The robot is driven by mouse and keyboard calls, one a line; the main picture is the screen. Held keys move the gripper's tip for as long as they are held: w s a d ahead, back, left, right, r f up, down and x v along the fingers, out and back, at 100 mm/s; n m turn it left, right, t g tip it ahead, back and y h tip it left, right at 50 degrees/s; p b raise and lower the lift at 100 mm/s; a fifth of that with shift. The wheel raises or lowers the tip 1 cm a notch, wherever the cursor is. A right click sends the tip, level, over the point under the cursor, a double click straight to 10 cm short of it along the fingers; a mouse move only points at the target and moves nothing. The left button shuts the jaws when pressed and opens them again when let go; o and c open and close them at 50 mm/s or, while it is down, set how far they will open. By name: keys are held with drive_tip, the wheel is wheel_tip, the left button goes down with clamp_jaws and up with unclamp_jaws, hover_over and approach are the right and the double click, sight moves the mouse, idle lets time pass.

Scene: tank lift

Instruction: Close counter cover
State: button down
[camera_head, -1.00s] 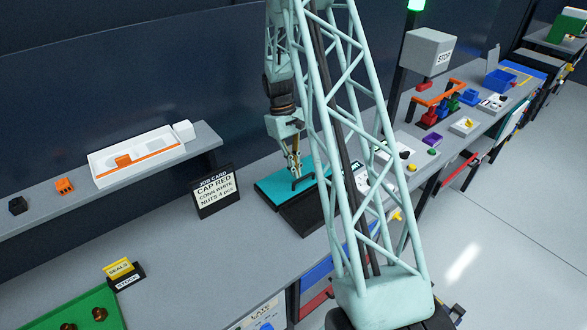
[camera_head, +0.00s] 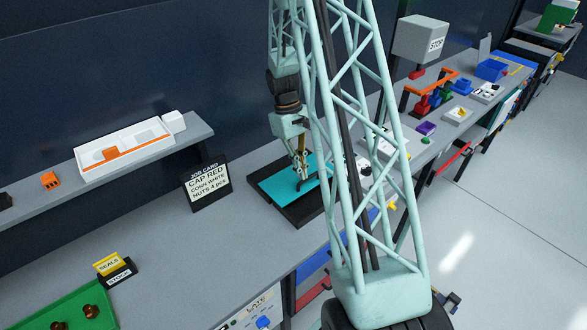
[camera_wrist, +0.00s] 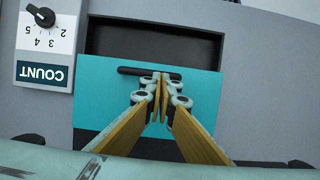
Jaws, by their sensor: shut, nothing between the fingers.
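The counter cover is a teal panel (camera_head: 285,183) with a dark bar handle (camera_head: 309,184), lying in a dark frame on the grey bench. The wrist view shows the teal cover (camera_wrist: 103,100) and its handle (camera_wrist: 132,71), with an open dark recess (camera_wrist: 150,43) beyond the handle edge. My gripper (camera_head: 299,174) is shut and empty, tips down at the handle. In the wrist view the fingertips (camera_wrist: 160,80) are right at the middle of the handle, overlapping it; I cannot tell whether they touch it. My fingers hide part of the cover.
A job card sign (camera_head: 208,185) stands left of the cover. A COUNT dial (camera_wrist: 41,16) is beside it in the wrist view. A raised shelf with a white tray (camera_head: 125,150) runs along the wall. Bare bench (camera_head: 200,240) lies left of the frame.

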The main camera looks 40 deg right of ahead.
drive_tip(key=s+b, duration=0.2)
drive_tip(key=s, duration=0.6)
drive_tip(key=shift+s+a, duration=0.25)
drive_tip(key=shift+a, duration=0.05)
drive_tip(key=shift+w, duration=0.15)
drive_tip(key=w+r, duration=0.6)
drive_tip(key=r, duration=0.4)
drive_tip(key=shift+w+d+r, duration=0.2)
drive_tip(key=shift+w+d, duration=0.05)
drive_tip(key=shift+w, duration=0.05)
idle(0.9)
